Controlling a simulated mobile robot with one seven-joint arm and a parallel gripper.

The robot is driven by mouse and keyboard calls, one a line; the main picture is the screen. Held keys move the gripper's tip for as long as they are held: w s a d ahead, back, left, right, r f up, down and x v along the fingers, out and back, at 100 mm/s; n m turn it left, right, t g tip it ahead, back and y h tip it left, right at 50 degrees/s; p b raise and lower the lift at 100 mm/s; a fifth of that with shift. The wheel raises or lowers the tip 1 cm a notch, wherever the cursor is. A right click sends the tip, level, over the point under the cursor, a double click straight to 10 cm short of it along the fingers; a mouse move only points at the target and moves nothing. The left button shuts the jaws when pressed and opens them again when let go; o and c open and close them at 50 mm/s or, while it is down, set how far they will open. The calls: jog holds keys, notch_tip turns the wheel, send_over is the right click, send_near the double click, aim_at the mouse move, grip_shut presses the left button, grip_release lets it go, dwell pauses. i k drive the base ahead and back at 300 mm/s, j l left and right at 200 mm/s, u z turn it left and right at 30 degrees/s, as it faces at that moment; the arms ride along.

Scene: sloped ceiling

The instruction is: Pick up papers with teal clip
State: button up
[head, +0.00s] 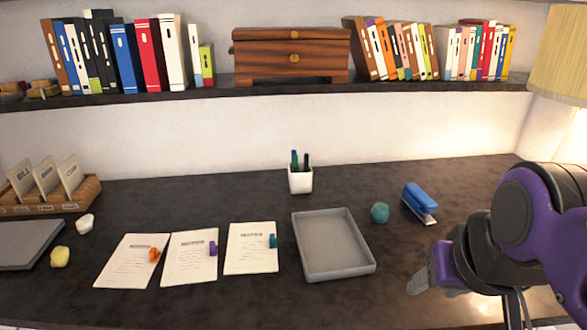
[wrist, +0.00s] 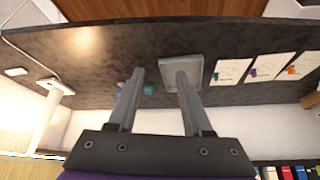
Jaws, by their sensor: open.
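The papers with the teal clip (head: 250,252) lie flat on the dark desk, just left of the grey tray; the teal clip (head: 273,241) is at their right edge. These papers also show in the wrist view (wrist: 232,71), right of the tray. To their left in the head view lie papers with a purple clip (head: 190,262) and papers with an orange clip (head: 130,266). My gripper (head: 418,282) is above the desk's right front part, apart from the papers. In the wrist view its two fingers (wrist: 160,74) are spread with nothing between them held.
The grey tray (head: 336,262) stands between my gripper and the papers. A teal ball (head: 380,212), a blue stapler (head: 419,202) and a white pen cup (head: 300,180) are behind. A laptop (head: 25,246) and letter holder (head: 85,194) are left. A bookshelf (head: 210,92) runs above.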

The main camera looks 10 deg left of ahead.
aim_at(252, 248)
jog(key=u, duration=1)
jog(key=z, duration=1.4)
jog(key=u, duration=1.4)
jog(key=j+z, duration=0.25)
jog(key=i+z, duration=0.2)
jog(key=z, duration=0.25)
jog(key=i+l+z, duration=0.35)
jog(key=i, duration=0.2)
